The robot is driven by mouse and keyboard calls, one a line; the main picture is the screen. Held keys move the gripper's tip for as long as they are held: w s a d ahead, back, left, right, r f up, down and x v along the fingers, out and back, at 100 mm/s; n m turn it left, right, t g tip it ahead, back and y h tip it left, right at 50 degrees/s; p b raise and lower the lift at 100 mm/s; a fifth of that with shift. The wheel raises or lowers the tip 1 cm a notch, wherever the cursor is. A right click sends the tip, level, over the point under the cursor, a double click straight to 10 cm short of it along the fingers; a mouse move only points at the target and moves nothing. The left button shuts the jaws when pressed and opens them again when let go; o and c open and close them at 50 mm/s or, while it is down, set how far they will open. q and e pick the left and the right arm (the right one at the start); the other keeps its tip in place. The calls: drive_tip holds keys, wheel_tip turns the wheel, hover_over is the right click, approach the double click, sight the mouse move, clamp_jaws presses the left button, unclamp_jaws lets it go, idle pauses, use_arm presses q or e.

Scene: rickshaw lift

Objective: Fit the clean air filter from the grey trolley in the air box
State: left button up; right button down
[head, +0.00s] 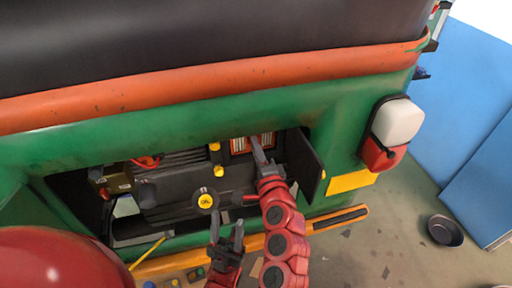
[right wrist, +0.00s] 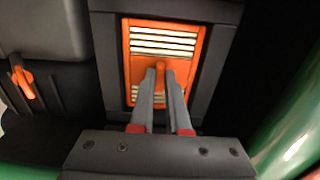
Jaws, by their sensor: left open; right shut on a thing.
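The air filter (right wrist: 165,35) has an orange frame and pale pleats. In the right wrist view it sits inside the dark grey walls of the air box (right wrist: 222,45). In the head view the filter (head: 238,146) shows in the right part of the open engine bay. My right gripper (right wrist: 160,72) is shut on the filter's orange tab, and its fingers hide part of the filter. It also shows in the head view (head: 259,146). My left gripper (head: 227,222) is open and empty, below the bay opening. Whether the filter is fully seated I cannot tell. The trolley is not clearly identifiable.
The green rickshaw body (head: 340,115) surrounds the bay. A dark flap (head: 309,170) stands open at the right. A yellow round cap (head: 206,200) and yellow knobs (head: 218,171) are close to my grippers. A dark bowl (head: 444,231) is on the floor at the right.

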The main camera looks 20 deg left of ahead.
drive_tip(key=shift+w+a, duration=0.25)
drive_tip(key=shift+w, duration=0.1)
idle(1.0)
drive_tip(key=c, duration=0.8)
unclamp_jaws()
drive_tip(key=shift+c, duration=0.8)
drive_tip(key=p+v, duration=0.1)
drive_tip(key=v, duration=0.7)
drive_tip(key=shift+p, duration=0.4)
